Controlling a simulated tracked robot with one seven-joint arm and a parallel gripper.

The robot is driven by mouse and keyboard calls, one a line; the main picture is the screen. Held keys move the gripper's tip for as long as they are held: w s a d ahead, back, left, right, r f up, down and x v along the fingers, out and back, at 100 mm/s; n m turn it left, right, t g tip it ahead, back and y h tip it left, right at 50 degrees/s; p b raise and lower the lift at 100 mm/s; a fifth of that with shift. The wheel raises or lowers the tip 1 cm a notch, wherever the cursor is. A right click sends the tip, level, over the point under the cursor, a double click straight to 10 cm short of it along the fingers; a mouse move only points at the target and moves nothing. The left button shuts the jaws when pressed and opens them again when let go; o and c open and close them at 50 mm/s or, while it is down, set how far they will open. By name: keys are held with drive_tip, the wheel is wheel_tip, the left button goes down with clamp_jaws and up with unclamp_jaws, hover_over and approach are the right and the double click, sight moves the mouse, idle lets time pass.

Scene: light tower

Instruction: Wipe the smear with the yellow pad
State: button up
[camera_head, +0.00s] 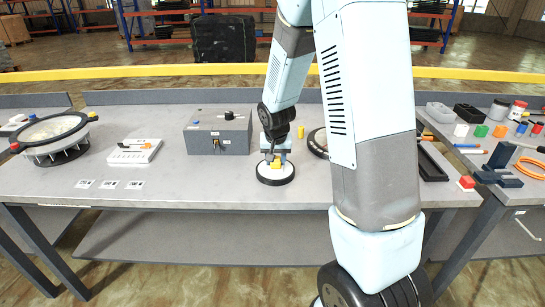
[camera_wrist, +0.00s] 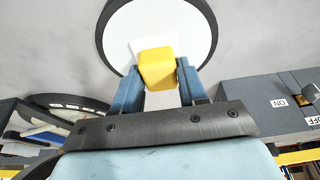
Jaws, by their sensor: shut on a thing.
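My gripper (camera_head: 275,155) points down over a round white disc with a black rim (camera_head: 262,173) on the grey bench. In the wrist view, its two blue fingers (camera_wrist: 158,72) are shut on the yellow pad (camera_wrist: 158,63), one on each side. The pad also shows low over the disc in the head view (camera_head: 276,164). A white square patch shows beside the pad on the disc (camera_wrist: 142,46). I cannot tell whether the pad touches the disc. I see no clear smear on the visible part of the disc (camera_wrist: 192,22); the pad and fingers hide some of it.
A grey switch box (camera_head: 218,135) stands left of the disc, its ON and OFF labels showing in the wrist view. A white block with switches (camera_head: 135,151) and a black-rimmed round fixture (camera_head: 52,138) are farther left. A dark ring and tray (camera_head: 430,163) lie right, partly behind my arm.

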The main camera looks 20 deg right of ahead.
drive_tip(key=shift+s+a+f, duration=0.25)
drive_tip(key=shift+w+d+r, duration=0.1)
drive_tip(key=shift+w+d, duration=0.1)
drive_tip(key=shift+w, duration=0.5)
drive_tip(key=shift+w+d+r, duration=0.1)
drive_tip(key=shift+w+d, duration=0.15)
drive_tip(key=shift+w, duration=0.4)
drive_tip(key=shift+w+d+r, duration=0.1)
drive_tip(key=shift+w+d, duration=0.1)
drive_tip(key=shift+w, duration=0.5)
drive_tip(key=shift+s, duration=0.1)
drive_tip(key=shift+s+a, duration=0.35)
drive_tip(key=shift+s, duration=0.55)
drive_tip(key=shift+s+a, duration=0.3)
drive_tip(key=shift+s, duration=0.55)
drive_tip(key=shift+w+d, duration=0.35)
drive_tip(key=shift+w, duration=0.6)
drive_tip(key=shift+w+d, duration=0.3)
drive_tip(key=shift+w, duration=0.6)
